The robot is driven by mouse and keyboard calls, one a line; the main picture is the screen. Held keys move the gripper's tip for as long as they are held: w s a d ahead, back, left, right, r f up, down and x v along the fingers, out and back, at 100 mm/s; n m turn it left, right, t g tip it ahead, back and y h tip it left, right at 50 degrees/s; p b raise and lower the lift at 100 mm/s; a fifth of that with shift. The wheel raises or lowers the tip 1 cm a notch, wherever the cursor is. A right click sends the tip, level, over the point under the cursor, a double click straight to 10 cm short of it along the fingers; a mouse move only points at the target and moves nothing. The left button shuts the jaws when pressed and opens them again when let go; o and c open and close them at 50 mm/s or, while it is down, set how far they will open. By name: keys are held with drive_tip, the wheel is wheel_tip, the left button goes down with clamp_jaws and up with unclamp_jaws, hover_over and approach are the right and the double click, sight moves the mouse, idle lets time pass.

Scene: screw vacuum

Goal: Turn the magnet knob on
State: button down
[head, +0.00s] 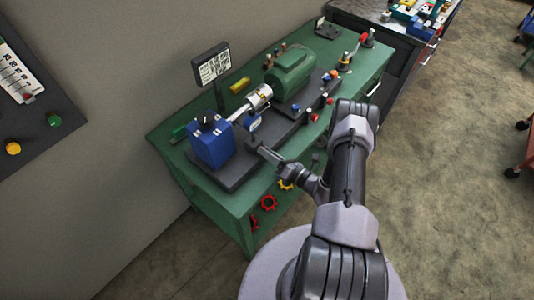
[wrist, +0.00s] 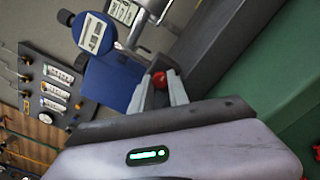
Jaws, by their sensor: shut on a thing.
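The blue block (head: 212,147) stands at the near left end of the dark base on the green bench, with a black fitting on top. In the wrist view the blue block (wrist: 112,78) is just ahead of my gripper. A small red knob (wrist: 165,79), which looks like the magnet knob, is between the two fingers of my gripper (wrist: 159,90), beside the block. My gripper (head: 254,147) is shut on this knob. In the head view the knob is hidden, and its turn position cannot be read.
A silver shaft (head: 257,99) leads from the block towards a green motor (head: 290,72). A small sign (head: 211,65) stands behind. Several small coloured knobs line the base's front.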

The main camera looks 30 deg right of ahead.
idle(0.4)
drive_tip(key=c, duration=1.3)
unclamp_jaws()
drive_tip(key=shift+o, duration=0.2)
